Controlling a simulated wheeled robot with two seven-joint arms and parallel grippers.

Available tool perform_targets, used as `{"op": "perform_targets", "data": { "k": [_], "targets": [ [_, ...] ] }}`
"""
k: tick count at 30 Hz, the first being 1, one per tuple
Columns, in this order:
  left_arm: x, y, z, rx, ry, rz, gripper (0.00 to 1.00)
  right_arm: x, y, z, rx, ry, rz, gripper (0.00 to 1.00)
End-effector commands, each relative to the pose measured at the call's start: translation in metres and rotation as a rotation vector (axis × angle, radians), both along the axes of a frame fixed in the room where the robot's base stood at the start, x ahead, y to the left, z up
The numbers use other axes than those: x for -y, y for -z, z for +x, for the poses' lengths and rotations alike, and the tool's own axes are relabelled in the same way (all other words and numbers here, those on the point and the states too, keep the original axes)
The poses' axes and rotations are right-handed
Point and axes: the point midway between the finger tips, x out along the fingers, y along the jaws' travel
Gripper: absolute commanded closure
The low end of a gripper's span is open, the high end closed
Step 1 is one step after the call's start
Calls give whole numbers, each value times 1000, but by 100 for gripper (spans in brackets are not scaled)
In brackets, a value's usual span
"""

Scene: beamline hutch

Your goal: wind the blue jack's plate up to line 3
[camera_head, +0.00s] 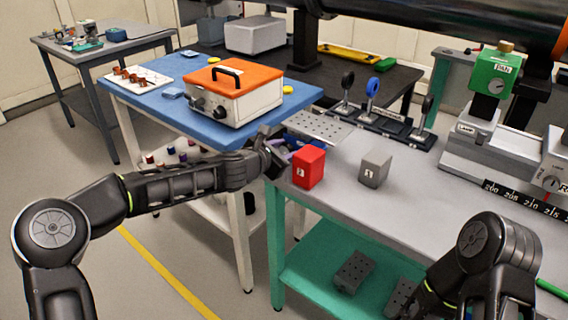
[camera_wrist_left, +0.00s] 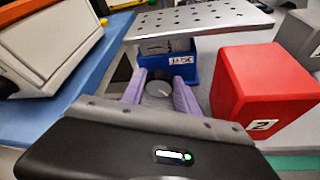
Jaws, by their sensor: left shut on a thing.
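The blue jack (camera_wrist_left: 181,68) stands on the grey bench with a label reading "JACK" on its front. Its perforated metal plate (camera_wrist_left: 205,22) sits above the blue body, and the plate also shows in the head view (camera_head: 320,127). A dark round knob (camera_wrist_left: 158,84) faces me. My left gripper (camera_wrist_left: 159,92), with lilac fingers, is shut on the knob, one finger on each side. In the head view my left gripper (camera_head: 283,152) partly hides the jack (camera_head: 294,141). I cannot read any height lines. My right gripper is out of view.
A red block (camera_head: 308,167) marked 2 stands close to the right of my left gripper. A grey block (camera_head: 375,168) stands further right. An orange-topped box (camera_head: 233,95) sits on the blue table at left. The bench front is clear right of the blocks.

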Motion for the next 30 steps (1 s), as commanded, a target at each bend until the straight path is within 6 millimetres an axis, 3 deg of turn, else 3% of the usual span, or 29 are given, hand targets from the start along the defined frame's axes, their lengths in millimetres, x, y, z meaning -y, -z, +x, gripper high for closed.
{"op": "perform_targets", "data": {
  "k": [1,6,21,22,30],
  "targets": [
    [1,5,0,19,0,23,100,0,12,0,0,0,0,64],
    [1,3,-1,59,1,80,100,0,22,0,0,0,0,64],
    [1,0,-1,76,0,106,100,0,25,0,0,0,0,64],
    [1,0,-1,76,0,106,63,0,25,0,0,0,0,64],
    [1,0,-1,76,-1,106,42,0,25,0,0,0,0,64]
  ]
}}
